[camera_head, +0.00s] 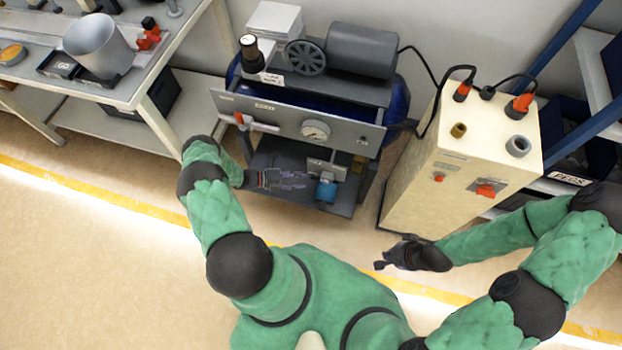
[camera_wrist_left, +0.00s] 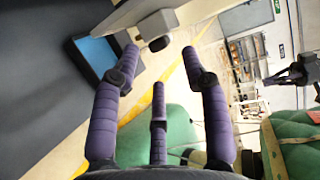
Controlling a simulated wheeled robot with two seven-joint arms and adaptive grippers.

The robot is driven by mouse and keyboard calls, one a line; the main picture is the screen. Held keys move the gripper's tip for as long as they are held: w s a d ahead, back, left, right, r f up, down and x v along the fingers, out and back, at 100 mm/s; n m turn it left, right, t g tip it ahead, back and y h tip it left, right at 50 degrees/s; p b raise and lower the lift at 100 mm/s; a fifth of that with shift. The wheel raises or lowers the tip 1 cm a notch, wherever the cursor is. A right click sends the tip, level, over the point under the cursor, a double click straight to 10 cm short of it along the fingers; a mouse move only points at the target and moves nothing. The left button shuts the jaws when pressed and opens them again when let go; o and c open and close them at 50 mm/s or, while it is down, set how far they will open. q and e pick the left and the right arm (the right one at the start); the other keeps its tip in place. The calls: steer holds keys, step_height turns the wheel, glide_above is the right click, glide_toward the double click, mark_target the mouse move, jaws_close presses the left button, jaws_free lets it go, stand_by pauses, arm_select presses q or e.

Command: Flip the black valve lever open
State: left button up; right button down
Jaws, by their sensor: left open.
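My left gripper (camera_head: 288,180) is low in front of the compressor (camera_head: 330,110), beside a small blue part (camera_head: 326,190) under a grey plate (camera_head: 327,168). In the left wrist view my left gripper (camera_wrist_left: 160,58) has its purple-grey fingers spread, with nothing between them. Beyond the fingertips is a pale bracket with a dark round knob (camera_wrist_left: 157,36), apart from the fingers. I cannot tell whether this knob is part of the black valve lever, and I cannot make out the lever clearly in either view. My right gripper (camera_head: 387,263) hangs in front of the cream cabinet; its finger opening is unclear.
The compressor's front panel has a gauge (camera_head: 316,131) and a red-ended handle (camera_head: 247,122). A cream cabinet (camera_head: 455,160) with red switches stands to the right, and a workbench (camera_head: 120,90) to the left. The floor in front is clear, with a yellow line.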

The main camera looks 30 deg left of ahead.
mark_target(311, 178)
arm_select(q)
steer(key=shift+b+x, duration=0.4)
steer(key=shift+x, duration=1.9)
jaws_close()
